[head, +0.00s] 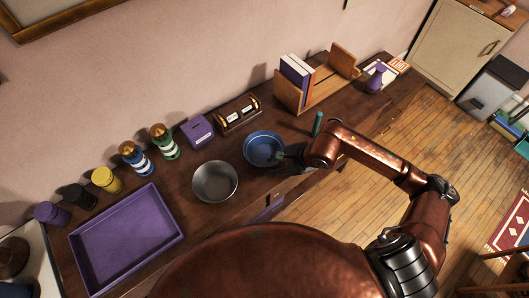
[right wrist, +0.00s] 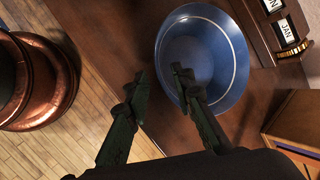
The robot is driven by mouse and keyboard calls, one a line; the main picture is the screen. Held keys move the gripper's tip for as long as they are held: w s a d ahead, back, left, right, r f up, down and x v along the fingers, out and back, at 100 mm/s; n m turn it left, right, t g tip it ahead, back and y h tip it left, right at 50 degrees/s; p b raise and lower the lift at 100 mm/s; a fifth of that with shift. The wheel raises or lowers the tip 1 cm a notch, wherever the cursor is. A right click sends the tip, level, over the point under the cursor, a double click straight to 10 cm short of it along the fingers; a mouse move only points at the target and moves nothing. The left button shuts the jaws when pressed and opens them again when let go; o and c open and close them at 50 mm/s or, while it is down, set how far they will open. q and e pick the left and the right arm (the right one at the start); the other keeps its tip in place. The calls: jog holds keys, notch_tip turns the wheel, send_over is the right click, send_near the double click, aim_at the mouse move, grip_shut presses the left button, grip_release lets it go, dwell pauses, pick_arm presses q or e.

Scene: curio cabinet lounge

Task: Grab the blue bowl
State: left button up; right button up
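The blue bowl (head: 263,146) stands upright on the dark wooden cabinet top, right of a grey metal bowl (head: 215,181). My right gripper (head: 284,154) is at the blue bowl's right side in the head view. In the right wrist view the blue bowl (right wrist: 208,62) shows beyond the fingers of my right gripper (right wrist: 160,76). The fingers are apart, one over the bowl's inside and one outside its rim. The near rim lies between them in this view; I cannot tell whether they touch it. My left gripper is not in view.
A purple tray (head: 126,238), several jars, a purple box (head: 197,131) and a date block (head: 237,115) stand left of and behind the bowls. A green upright thing (head: 317,124) is near my wrist.

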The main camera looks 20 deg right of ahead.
jog(key=x, duration=0.5)
jog(key=shift+w+r, duration=0.15)
jog(key=shift+w, duration=0.05)
jog(key=shift+c, duration=0.4)
grip_shut()
jog(key=shift+r, duration=0.1)
